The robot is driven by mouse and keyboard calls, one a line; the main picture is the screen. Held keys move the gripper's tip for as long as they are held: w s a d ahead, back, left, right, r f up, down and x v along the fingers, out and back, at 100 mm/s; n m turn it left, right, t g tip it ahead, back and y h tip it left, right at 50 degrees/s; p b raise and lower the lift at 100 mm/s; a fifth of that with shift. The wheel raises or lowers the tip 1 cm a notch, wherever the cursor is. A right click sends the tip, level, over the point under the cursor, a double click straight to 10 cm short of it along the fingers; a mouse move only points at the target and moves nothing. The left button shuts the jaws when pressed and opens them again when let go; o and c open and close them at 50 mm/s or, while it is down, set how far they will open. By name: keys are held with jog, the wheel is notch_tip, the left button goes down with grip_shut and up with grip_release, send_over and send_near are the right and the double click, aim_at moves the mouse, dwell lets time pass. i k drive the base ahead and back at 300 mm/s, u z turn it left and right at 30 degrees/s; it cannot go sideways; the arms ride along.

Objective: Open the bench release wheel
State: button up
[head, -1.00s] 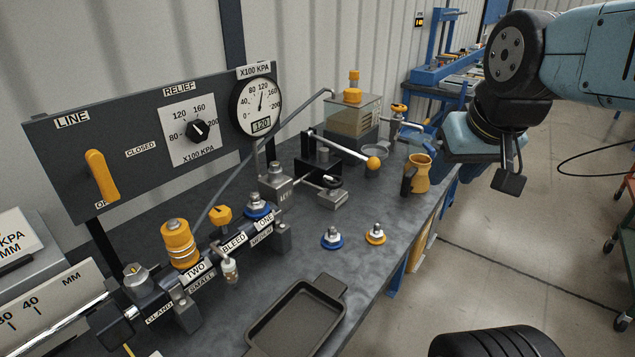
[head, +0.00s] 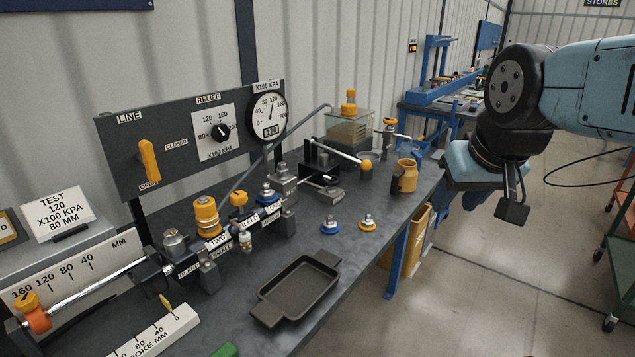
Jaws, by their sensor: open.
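No part is legibly marked as the release wheel. A small orange-topped wheel (head: 389,122) on a metal post stands at the far end of the bench, right of the clear tank (head: 349,127). A yellow knob (head: 239,199) stands above the BLEED label on the front manifold. My gripper (head: 478,195) hangs at the right, past the bench's right edge in the picture, apart from both and empty. Its jaws are open, though its fingers are hard to make out.
A gauge panel (head: 180,175) with a yellow LINE lever (head: 149,161) stands along the back. A ball-ended lever (head: 366,166), an orange mug (head: 406,177) and a dark tray (head: 297,290) are on the bench (head: 360,262).

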aim_at(331, 180)
jog(key=z, duration=0.15)
jog(key=i, duration=0.9)
jog(key=u, duration=0.05)
